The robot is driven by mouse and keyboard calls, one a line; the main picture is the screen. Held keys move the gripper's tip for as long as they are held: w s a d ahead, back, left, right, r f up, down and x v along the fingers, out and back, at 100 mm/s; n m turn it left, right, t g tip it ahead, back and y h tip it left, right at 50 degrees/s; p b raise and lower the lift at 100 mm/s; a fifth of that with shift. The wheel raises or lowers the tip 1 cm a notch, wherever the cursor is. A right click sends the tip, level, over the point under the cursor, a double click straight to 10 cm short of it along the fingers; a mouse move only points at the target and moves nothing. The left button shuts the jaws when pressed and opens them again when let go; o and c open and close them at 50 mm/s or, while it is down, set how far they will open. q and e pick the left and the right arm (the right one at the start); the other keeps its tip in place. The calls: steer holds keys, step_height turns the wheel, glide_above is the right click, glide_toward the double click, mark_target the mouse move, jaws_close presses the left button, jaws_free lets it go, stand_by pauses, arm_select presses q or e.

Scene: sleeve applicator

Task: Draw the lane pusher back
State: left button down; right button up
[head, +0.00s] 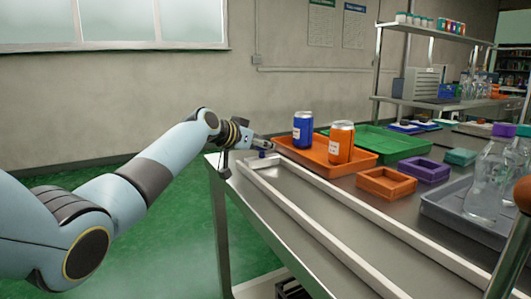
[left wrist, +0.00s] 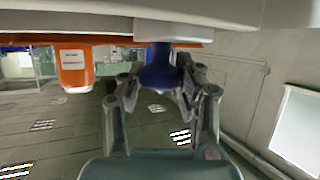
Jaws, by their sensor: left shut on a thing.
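In the head view my left gripper (head: 262,146) is at the far end of a lane between two long white rails (head: 330,236) on the table. In the left wrist view the gripper (left wrist: 160,88) is shut on a dark blue knob (left wrist: 158,76), with a finger on either side. The knob, which looks like the lane pusher's handle, hangs from a pale block (left wrist: 165,28) in this tilted view. In the head view the fingers mostly hide the knob, and the pusher's body is hard to make out. My right gripper is not in view.
A blue can (head: 302,130) and an orange can (head: 341,143) stand in an orange tray (head: 318,168) close beside the lane. The lane's near stretch looks clear.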

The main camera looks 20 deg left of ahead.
arm_select(q)
steer(key=shift+a+r, duration=0.15)
steer(key=shift+r, duration=0.05)
steer(key=c, duration=1.4)
jaws_free()
steer(key=shift+w, duration=0.1)
steer(key=o, duration=0.5)
steer(key=shift+a+f, duration=0.15)
steer(key=v, duration=1.2)
steer(key=shift+f, duration=0.1)
